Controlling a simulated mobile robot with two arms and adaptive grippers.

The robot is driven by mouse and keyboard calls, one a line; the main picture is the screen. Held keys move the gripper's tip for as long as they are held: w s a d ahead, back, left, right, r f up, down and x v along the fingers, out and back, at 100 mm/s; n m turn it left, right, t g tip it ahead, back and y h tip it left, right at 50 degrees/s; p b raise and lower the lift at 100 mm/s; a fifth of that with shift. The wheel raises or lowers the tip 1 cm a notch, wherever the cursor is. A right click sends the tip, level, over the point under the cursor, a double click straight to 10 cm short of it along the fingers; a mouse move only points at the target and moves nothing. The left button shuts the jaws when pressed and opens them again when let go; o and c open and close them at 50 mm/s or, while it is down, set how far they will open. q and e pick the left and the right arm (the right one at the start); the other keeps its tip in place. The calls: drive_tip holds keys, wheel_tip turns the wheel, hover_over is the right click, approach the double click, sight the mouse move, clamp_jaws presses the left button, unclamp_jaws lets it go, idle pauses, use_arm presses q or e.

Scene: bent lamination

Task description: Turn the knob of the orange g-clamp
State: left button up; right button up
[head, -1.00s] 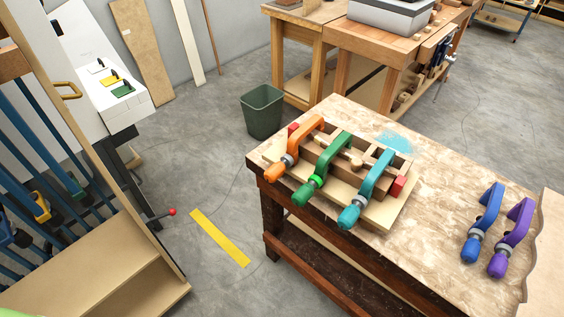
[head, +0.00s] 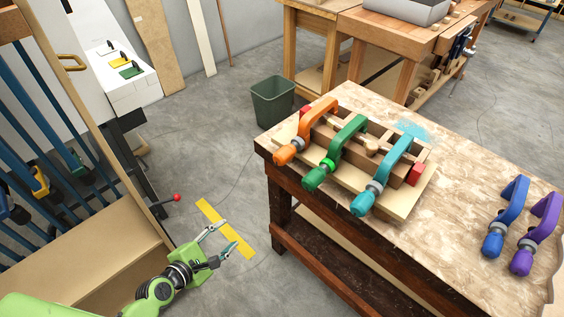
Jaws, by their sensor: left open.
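The orange g-clamp (head: 319,112) is the leftmost of three clamps on a wooden jig at the near left corner of the workbench. Its orange knob (head: 287,155) points toward the bench's near edge. My left gripper (head: 226,238) is open and empty, over the floor to the lower left of the bench, well apart from the orange knob. My right gripper is not in view.
A green clamp (head: 348,135) and a teal clamp (head: 390,165) sit right of the orange one on the wooden jig (head: 411,203). Blue (head: 513,204) and purple (head: 544,220) clamps lie at the bench's right. A cabinet (head: 110,250) stands left. The floor between cabinet and bench is open.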

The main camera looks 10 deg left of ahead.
use_arm(q)
drive_tip(key=w+d+r+n+t+h+b, duration=0.1)
drive_tip(key=d+r+n, duration=0.15)
drive_tip(key=r, duration=0.35)
drive_tip(key=w+d+r+n+t+h, duration=0.1)
drive_tip(key=r+n+h, duration=0.15)
drive_tip(key=r, duration=0.45)
drive_tip(key=n+t+h, duration=0.1)
drive_tip(key=n+h, duration=0.1)
drive_tip(key=n, duration=0.2)
approach(276, 161)
drive_tip(key=x, duration=0.1)
drive_tip(key=p+x, duration=0.2)
drive_tip(key=x, duration=0.1)
drive_tip(key=shift+d+r, duration=0.2)
drive_tip(key=shift+r, duration=0.1)
drive_tip(key=p+x, duration=0.1)
drive_tip(key=x, duration=0.6)
drive_tip(key=shift+a+f, duration=0.1)
drive_tip(key=shift+f, duration=0.1)
drive_tip(key=shift+w+d, duration=0.3)
drive_tip(key=shift+w, duration=0.15)
drive_tip(key=c, duration=1.1)
